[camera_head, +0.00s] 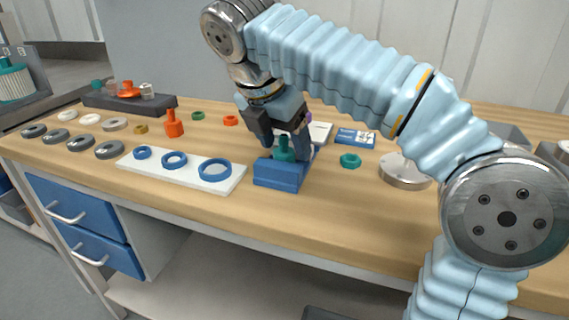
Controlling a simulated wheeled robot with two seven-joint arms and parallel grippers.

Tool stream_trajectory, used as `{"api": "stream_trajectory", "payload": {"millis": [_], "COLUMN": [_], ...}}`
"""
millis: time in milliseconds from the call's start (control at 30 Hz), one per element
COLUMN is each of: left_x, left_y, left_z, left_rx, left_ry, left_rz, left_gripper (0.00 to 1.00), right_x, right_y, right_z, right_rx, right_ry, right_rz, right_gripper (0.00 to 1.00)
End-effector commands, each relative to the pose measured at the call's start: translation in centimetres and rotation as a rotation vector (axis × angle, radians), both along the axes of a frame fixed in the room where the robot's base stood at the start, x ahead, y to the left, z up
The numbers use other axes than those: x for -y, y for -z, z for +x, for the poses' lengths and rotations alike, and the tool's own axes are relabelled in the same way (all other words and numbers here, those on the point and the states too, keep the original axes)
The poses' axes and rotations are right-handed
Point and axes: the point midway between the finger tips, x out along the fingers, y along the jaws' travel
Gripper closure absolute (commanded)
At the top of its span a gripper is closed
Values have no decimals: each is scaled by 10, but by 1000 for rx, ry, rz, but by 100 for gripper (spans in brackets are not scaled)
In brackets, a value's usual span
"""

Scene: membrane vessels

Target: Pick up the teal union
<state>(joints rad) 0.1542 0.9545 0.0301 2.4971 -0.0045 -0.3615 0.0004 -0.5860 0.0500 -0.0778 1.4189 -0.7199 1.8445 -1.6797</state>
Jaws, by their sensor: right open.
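A teal fitting (284,150), which looks like the teal union, stands upright in a blue block (280,176) on the wooden bench. My right gripper (284,142) points down over it, with its dark fingers open around or just in front of the fitting's top. I cannot tell whether the fingers touch it. The gripper partly hides the fitting and what lies behind it. A separate teal nut-like ring (350,160) lies on the bench to the right of the block. My left gripper is not in view.
A white plate (190,176) with blue rings lies left of the block. An orange fitting (174,124), grey and white rings, and a dark rack (130,102) are farther left. A metal disc (403,174) and a blue-and-white card (355,137) lie right. The front bench strip is clear.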

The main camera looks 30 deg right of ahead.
Motion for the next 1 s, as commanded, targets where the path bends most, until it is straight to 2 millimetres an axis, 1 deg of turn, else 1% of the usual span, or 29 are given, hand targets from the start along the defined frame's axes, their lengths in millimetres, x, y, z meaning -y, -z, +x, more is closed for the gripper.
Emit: {"api": "stream_trajectory", "payload": {"millis": [100,133,500,533,767,933,967,1000], "left_x": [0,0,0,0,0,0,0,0], "left_y": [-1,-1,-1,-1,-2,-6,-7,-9], "left_z": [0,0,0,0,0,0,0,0], "left_rx": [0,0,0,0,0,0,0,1], "left_ry": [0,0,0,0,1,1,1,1], "left_rz": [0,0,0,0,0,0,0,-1], "left_gripper": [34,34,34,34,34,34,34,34], "right_x": [0,0,0,0,0,-2,-3,-4], "right_y": [-1,-1,-1,-1,-1,-5,-6,-8], "right_z": [0,0,0,0,0,0,1,1], "right_rx": [-1,-1,-1,-1,-1,-1,-2,-2], "right_ry": [0,0,0,0,-1,-1,-1,-1], "right_rz": [0,0,0,0,-1,-1,-1,-1], "right_gripper": [30,32,88,90,90,90,96,96]}}
